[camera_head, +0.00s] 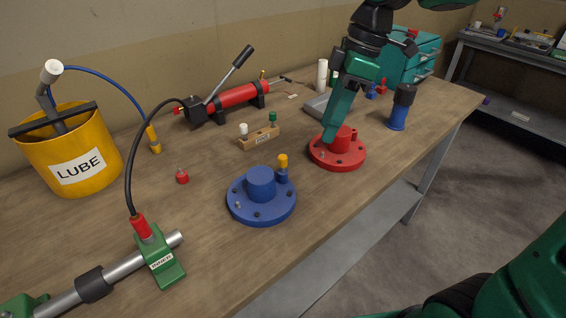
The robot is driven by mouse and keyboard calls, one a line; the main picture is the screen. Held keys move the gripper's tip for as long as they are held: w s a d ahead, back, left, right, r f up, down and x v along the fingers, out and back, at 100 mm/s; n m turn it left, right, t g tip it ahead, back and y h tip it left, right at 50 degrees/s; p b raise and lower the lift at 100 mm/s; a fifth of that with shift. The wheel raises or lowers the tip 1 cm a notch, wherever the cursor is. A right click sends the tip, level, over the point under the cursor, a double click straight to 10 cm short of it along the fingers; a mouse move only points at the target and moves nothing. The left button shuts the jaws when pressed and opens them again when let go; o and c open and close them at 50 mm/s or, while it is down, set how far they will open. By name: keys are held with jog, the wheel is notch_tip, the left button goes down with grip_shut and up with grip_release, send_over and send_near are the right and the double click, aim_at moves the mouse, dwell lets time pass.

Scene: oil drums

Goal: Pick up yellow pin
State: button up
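A small yellow pin (283,160) stands upright at the back right of the blue flange (261,212), above a short blue piece. My gripper (328,138) is green and points down over the left part of the red flange (350,160), to the right of and behind the yellow pin. It is apart from the pin. The fingers overlap in this view, so I cannot tell the gap between them or whether they touch the red flange.
A wooden block (259,139) holds white and green pins. A small red pin (182,177) stands left of the blue flange. The yellow LUBE bucket (83,180), red pump (238,97) and blue-black cylinder (398,118) stand around. Bare wood (215,260) lies in front.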

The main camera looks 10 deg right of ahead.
jog(key=a+n, duration=0.5)
jog(key=a, duration=0.2)
send_over(283, 156)
jog(key=d, duration=0.2)
notch_tip(283, 156, down, 3)
jog(key=shift+w+a+f+g, duration=0.1)
jog(key=shift+w+g, duration=0.05)
jog(key=shift+g, duration=0.15)
jog(key=shift+x, duration=2.95)
jog(key=shift+a, duration=0.2)
grip_shut()
